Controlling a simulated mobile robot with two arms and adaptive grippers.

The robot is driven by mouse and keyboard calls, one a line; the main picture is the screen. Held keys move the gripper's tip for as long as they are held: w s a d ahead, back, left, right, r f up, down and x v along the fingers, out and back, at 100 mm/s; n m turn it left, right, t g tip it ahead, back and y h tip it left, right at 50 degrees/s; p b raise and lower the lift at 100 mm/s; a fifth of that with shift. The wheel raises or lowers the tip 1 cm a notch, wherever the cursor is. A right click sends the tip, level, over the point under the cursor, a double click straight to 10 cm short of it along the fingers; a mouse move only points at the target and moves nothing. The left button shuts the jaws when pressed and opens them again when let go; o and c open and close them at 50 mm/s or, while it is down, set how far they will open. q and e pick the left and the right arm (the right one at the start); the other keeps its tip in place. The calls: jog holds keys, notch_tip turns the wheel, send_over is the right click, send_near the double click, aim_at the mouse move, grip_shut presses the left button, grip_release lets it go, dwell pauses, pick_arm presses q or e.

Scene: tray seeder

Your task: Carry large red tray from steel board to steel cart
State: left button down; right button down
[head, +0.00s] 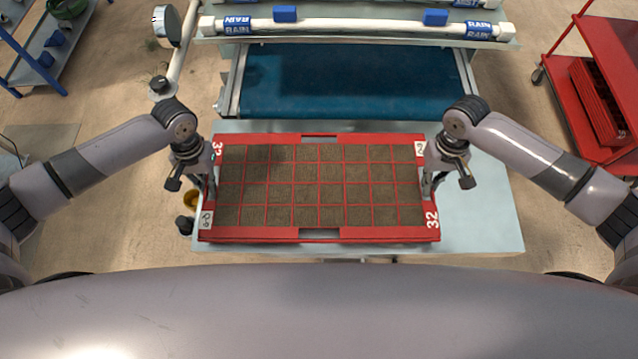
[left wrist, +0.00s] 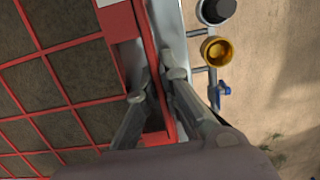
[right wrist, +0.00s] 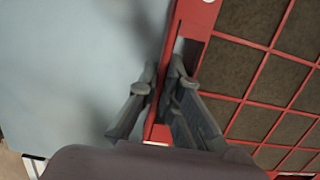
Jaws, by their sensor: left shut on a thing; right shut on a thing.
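The large red tray (head: 318,235) has many cells filled with brown soil and is marked 32. It is over the steel board (head: 490,215) in the head view; I cannot tell whether it rests on it or is just above. My left gripper (head: 212,192) is shut on the tray's left rim, with one finger on each side of the wall (left wrist: 160,85). My right gripper (head: 427,188) is shut on the right rim in the same way, and its fingers straddle the wall (right wrist: 170,85). The steel cart cannot be made out for sure.
A blue conveyor belt (head: 345,82) lies behind the board, under white RAIN pipes (head: 350,26). A red cart (head: 606,75) with stacked red trays stands at the right. A blue-framed shelf (head: 50,50) is at the far left. Yellow and black fittings (left wrist: 215,50) sit beside the board's left edge.

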pick_arm(q)
jog(key=shift+w+r, duration=0.1)
jog(key=shift+r, duration=0.1)
pick_arm(e)
jog(key=shift+w+r, duration=0.1)
jog(key=shift+r, duration=0.15)
dwell(0.4)
